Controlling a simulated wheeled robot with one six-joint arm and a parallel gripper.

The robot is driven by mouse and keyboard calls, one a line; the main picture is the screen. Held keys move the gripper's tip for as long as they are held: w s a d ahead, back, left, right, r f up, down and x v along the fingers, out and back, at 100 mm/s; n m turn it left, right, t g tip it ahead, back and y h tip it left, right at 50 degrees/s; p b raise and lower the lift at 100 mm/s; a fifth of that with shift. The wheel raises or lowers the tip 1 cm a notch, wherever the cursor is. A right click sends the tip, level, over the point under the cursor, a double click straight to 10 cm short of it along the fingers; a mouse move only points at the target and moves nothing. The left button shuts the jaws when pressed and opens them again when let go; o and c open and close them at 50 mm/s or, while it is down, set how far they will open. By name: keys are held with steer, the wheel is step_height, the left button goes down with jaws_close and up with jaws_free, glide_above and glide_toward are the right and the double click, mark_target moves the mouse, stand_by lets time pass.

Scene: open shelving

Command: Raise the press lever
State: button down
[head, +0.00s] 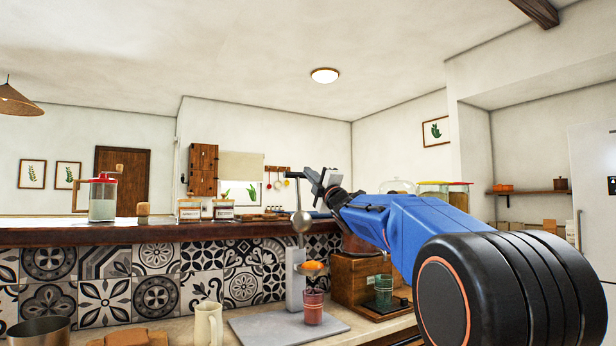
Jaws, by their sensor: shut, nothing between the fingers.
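A grey press (295,285) stands on a pale slab on the counter, left of my arm. A thin metal lever (298,192) rises roughly upright from its round pressing head (301,222). An orange piece (313,268) sits below the head, with a gap between them. A reddish cup (313,306) stands under the orange. My gripper (315,183) is shut and empty, high up just right of the lever's upper part. From this view I cannot tell whether it touches the lever. My blue arm hides part of the background to the right.
A wooden box (350,275) with a greenish glass (383,291) stands right of the press. A cream pitcher (208,322) and a metal pot (40,331) stand to the left. A raised wooden ledge (150,230) with jars runs behind, above patterned tiles.

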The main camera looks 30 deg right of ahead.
steer(key=s, duration=0.8)
steer(key=shift+s+d+f, duration=0.2)
steer(key=shift+s+f, duration=0.05)
steer(key=s+a+f+m+g+h, duration=0.25)
steer(key=s+f+m, duration=0.25)
steer(key=f, duration=0.5)
steer(key=s+a+f+m+g+h, duration=0.15)
steer(key=s+f+m+g, duration=0.25)
steer(key=f, duration=0.6)
steer(key=s+a+f+m+g+h, duration=0.1)
steer(key=s+a+f+m+g, duration=0.3)
steer(key=f, duration=0.6)
steer(key=s+a+f+m+g+y, duration=0.1)
steer(key=s+a+f+g, duration=0.1)
steer(key=s+f, duration=0.7)
steer(key=s+a+f+m+g+y, duration=0.1)
steer(key=s+a+f+m+g, duration=0.1)
steer(key=s+f, duration=0.7)
steer(key=s+a+f+m+g+y, duration=0.2)
steer(key=s+a+f+g, duration=0.2)
steer(key=s+a+f, duration=0.2)
step_height(320, 180, down, 4)
steer(key=s, duration=0.2)
steer(key=shift+s, duration=0.4)
